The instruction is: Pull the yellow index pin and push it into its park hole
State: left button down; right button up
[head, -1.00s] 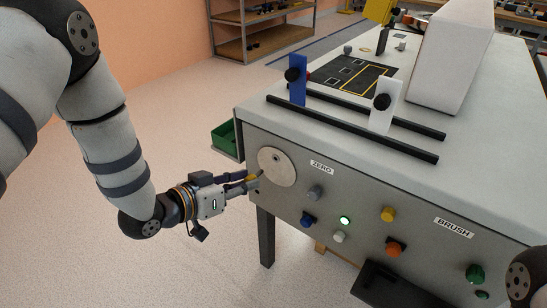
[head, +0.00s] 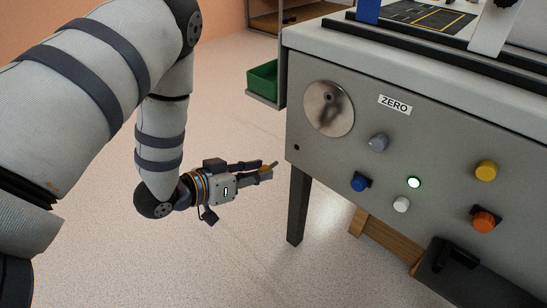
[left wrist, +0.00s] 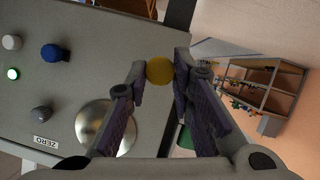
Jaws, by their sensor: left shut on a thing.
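My left gripper (head: 266,172) is shut on the yellow index pin (head: 267,168), left of the grey panel and apart from it. The pin's thin tip points toward the panel. In the left wrist view, the pin's round yellow head (left wrist: 160,70) sits between the fingertips. The round metal disc (head: 328,108) is on the panel, with a dark hole near its top and no pin in it. A small dark hole (head: 297,147), which looks like the park hole, is in the panel below and left of the disc. My right gripper is not in view.
Right of the disc are a grey knob (head: 378,142), a blue knob (head: 359,182), a lit green lamp (head: 414,182) and several other controls. A table leg (head: 299,206) stands below. The floor around the gripper is clear.

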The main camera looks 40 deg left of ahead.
pick_arm(q)
jog(key=shift+r, duration=0.15)
jog(key=shift+w+d+p, duration=0.15)
jog(key=shift+w+p, duration=0.05)
jog(key=shift+w, duration=1.2)
jog(key=shift+w+d+p, duration=0.1)
jog(key=shift+w+p, duration=0.05)
jog(key=shift+w, duration=1.25)
jog(key=shift+w, duration=0.15)
jog(key=shift+w, duration=0.7)
jog(key=shift+d, duration=0.1)
